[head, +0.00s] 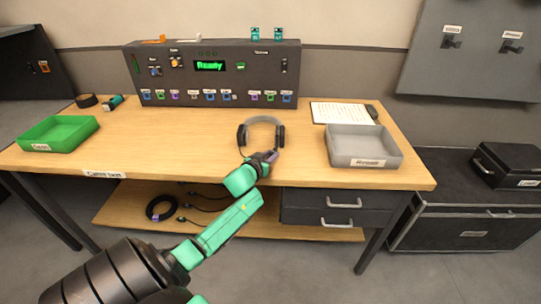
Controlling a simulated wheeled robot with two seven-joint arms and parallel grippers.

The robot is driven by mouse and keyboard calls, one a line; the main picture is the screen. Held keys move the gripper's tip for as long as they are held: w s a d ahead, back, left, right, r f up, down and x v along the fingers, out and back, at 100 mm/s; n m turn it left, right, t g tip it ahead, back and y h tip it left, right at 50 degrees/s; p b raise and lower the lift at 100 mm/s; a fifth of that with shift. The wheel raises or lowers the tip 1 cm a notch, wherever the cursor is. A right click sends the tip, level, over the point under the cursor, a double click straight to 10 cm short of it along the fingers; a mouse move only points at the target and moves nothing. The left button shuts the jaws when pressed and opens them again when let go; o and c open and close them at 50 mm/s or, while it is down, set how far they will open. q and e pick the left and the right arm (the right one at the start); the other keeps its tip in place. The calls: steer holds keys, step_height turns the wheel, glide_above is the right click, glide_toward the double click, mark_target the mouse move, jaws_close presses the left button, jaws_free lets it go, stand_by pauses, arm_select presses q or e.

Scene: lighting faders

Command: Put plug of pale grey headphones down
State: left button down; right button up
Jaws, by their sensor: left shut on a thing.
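The pale grey headphones (262,119) stand on the wooden desk (200,137), band up, dark ear cups low, near the middle. My left gripper (270,157) is just in front of them, above the desk's front part. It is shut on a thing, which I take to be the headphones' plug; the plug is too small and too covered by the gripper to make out. I cannot tell whether it touches the desk. My right gripper is not in view.
A dark console (215,75) reading "Ready" stands behind the headphones. A green tray (58,134) is at the left, a grey tray (364,148) at the right, with a paper sheet (342,112) behind it. Desk between the green tray and headphones is clear. Coiled cables (162,208) lie on the lower shelf.

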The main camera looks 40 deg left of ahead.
arm_select(q)
steer(key=c, duration=0.7)
jaws_free()
steer(key=shift+r, duration=0.2)
steer(key=shift+s+r+p, duration=0.15)
steer(key=shift+p, duration=0.15)
steer(key=p+v, duration=0.1)
steer(key=v, duration=1)
steer(key=shift+s+d, duration=0.1)
steer(key=shift+s, duration=0.25)
